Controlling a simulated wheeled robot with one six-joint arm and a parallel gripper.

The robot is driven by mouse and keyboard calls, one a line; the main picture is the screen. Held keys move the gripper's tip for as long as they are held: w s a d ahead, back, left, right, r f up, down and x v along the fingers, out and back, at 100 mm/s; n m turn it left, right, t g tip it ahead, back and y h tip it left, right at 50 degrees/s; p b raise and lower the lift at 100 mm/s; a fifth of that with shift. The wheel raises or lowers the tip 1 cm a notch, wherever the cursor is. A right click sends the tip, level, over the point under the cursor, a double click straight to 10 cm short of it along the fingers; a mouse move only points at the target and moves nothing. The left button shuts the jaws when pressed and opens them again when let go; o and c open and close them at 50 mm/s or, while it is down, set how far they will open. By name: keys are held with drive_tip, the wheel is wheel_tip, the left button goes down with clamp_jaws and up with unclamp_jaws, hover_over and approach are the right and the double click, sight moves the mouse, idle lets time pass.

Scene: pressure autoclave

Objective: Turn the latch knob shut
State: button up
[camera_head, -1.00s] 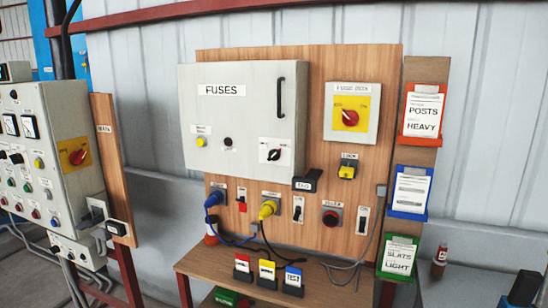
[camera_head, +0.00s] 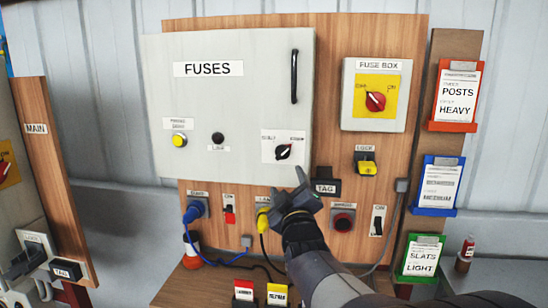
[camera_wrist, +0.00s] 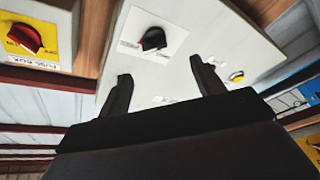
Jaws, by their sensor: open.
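The latch knob (camera_head: 283,152) is a small black knob on a white plate at the lower right of the grey FUSES door (camera_head: 225,110). Its pointer slants toward the upper right in the head view. It also shows upside down at the top of the wrist view (camera_wrist: 153,39), beyond my fingers. My gripper (camera_head: 291,188) is open and empty, a little below the knob in the head view. In the wrist view the two fingers (camera_wrist: 160,72) stand wide apart with the knob clear of them. The door looks closed.
A fuse box switch with a red knob (camera_head: 376,102) is right of the door. The black door handle (camera_head: 294,76) is above the latch knob. The yellow lock (camera_head: 366,166), a black tag holder (camera_head: 326,187), plugs and switches sit around my gripper.

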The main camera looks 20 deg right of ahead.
sight(283, 155)
drive_tip(key=shift+h, duration=0.3)
drive_tip(key=p+x, duration=0.1)
drive_tip(key=x, duration=0.2)
drive_tip(key=p+x, duration=0.1)
drive_tip(key=x, duration=0.3)
drive_tip(key=p+x, duration=0.1)
drive_tip(key=x, duration=0.3)
drive_tip(key=shift+d+r+p, duration=0.15)
drive_tip(key=shift+r+p, duration=0.2)
drive_tip(key=shift+r, duration=0.05)
drive_tip(key=shift+s, duration=0.1)
drive_tip(key=shift+c, duration=0.4)
drive_tip(key=c, duration=0.9)
drive_tip(key=shift+o, duration=0.2)
